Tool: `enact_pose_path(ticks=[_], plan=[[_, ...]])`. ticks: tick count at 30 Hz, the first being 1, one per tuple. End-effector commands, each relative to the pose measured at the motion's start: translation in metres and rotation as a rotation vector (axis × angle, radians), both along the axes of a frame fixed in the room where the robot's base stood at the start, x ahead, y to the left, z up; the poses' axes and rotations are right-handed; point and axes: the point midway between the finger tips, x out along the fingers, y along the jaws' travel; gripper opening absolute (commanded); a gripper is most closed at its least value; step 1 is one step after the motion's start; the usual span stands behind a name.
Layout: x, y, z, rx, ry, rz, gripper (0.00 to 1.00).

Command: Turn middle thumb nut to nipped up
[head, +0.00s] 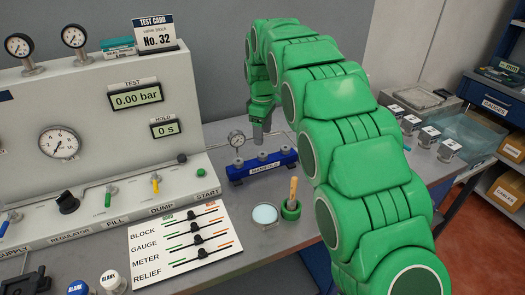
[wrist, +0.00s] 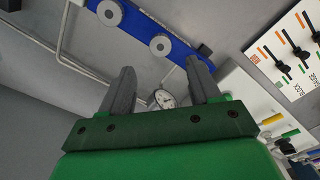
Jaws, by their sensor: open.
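The blue manifold block (head: 236,174) stands on the bench with a row of grey round thumb nuts along its top. The middle thumb nut (head: 262,156) is directly below my gripper (head: 261,139), which points down with a small apparent gap. In the wrist view the manifold (wrist: 140,22) crosses the top, with one round nut (wrist: 109,12) near the left finger and another (wrist: 160,45) between the fingers. My gripper (wrist: 160,75) is open and empty there. How tight the nut is cannot be told.
A green cup with a wooden-handled tool (head: 291,205) and a round dish (head: 264,214) sit in front. The test panel (head: 100,115) is left. Several small blocks (head: 425,137) stand right, beyond my arm.

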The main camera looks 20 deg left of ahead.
Motion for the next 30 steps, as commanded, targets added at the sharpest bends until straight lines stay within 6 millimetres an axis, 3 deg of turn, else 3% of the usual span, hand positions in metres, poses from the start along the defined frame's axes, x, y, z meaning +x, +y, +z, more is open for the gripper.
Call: enact_pose_path(ticks=[8, 21, 30], plan=[[-0.001, 0.000, -0.018, -0.003, 0.005, 0.001, 0.62], [-0.001, 0.000, -0.074, -0.003, 0.004, 0.001, 0.62], [-0.001, 0.000, -0.079, -0.002, 0.003, 0.001, 0.62]])
